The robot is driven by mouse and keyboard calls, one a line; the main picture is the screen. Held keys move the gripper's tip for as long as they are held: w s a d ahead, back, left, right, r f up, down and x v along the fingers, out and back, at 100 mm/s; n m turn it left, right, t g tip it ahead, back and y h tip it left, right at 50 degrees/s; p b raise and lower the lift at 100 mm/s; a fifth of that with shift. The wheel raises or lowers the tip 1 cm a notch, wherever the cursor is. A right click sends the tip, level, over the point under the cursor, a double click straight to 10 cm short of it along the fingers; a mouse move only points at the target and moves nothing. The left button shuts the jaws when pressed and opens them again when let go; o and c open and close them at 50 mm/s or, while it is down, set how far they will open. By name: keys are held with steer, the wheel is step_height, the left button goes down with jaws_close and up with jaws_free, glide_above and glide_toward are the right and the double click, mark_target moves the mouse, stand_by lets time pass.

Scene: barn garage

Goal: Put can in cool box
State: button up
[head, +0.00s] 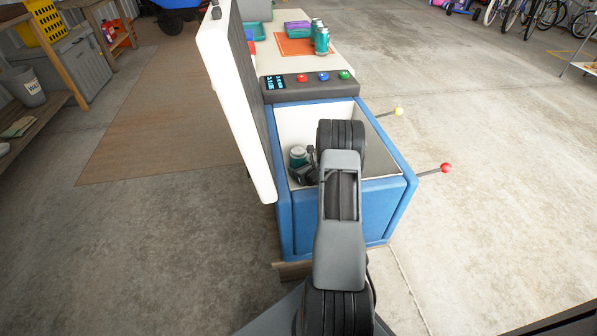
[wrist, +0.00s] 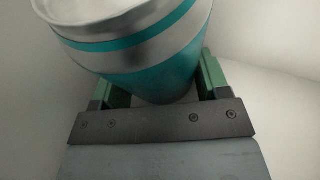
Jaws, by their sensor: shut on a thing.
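The cool box (head: 353,209) is blue with a pale inside, and its white lid (head: 238,110) stands open at the left. A silver and teal can (head: 298,155) is inside the opening, at the left side. In the wrist view the can (wrist: 150,55) fills the upper middle, slightly tilted, between the green fingers of my gripper (wrist: 155,90). My gripper is shut on the can, with pale inner walls around it. In the head view my arm hides part of the opening and most of the gripper. I cannot tell whether the can touches the floor of the box.
A panel with coloured buttons (head: 312,84) is behind the opening. Two more cans (head: 321,40) stand on or beside an orange mat (head: 294,46) on the surface behind. Levers with a yellow knob (head: 398,111) and a red knob (head: 446,168) stick out at the right.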

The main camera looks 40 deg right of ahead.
stand_by(0.3)
steer(key=shift+f, duration=0.2)
steer(key=o, duration=1.1)
steer(key=shift+r, duration=0.25)
steer(key=shift+s+r, duration=0.2)
steer(key=shift+s, duration=0.1)
steer(key=shift+p+v, duration=1.05)
steer(key=shift+v, duration=2.35)
